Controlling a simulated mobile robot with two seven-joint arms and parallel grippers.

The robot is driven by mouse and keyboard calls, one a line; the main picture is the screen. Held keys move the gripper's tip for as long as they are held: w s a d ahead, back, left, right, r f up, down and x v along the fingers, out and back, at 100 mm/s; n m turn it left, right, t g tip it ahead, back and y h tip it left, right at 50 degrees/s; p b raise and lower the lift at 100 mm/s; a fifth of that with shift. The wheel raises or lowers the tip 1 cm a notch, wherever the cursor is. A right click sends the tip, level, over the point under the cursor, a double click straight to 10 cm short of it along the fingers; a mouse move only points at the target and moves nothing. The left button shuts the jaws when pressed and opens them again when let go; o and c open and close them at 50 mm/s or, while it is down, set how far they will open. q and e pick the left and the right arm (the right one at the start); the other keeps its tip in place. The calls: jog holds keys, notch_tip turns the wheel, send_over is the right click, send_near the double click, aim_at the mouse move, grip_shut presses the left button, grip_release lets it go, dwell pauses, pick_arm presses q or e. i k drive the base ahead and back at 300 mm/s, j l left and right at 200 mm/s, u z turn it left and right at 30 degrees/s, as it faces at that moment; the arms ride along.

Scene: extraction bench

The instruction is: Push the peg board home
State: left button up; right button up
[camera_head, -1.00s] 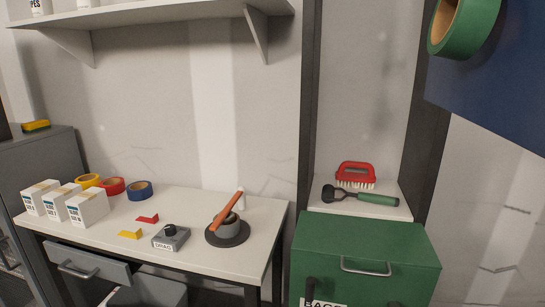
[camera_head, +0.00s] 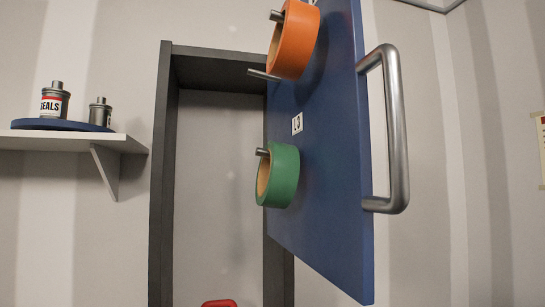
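The blue peg board (camera_head: 330,150) stands out from a dark grey frame (camera_head: 163,180), swung open at an angle like a door. A steel bar handle (camera_head: 397,130) is on its right edge. An orange tape roll (camera_head: 298,40) hangs on a peg near the top. A green tape roll (camera_head: 285,178) hangs on a lower peg. A bare metal peg (camera_head: 262,75) sticks out between them. A small white label (camera_head: 297,123) is on the board. Neither of my grippers is in view.
A white wall shelf (camera_head: 75,143) at the left holds a "SEALS" canister (camera_head: 54,102) and a smaller canister (camera_head: 100,112) on a blue disc. The red brush top (camera_head: 219,303) shows low inside the frame.

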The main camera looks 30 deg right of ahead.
aim_at(328, 223)
jog(key=z, duration=1.25)
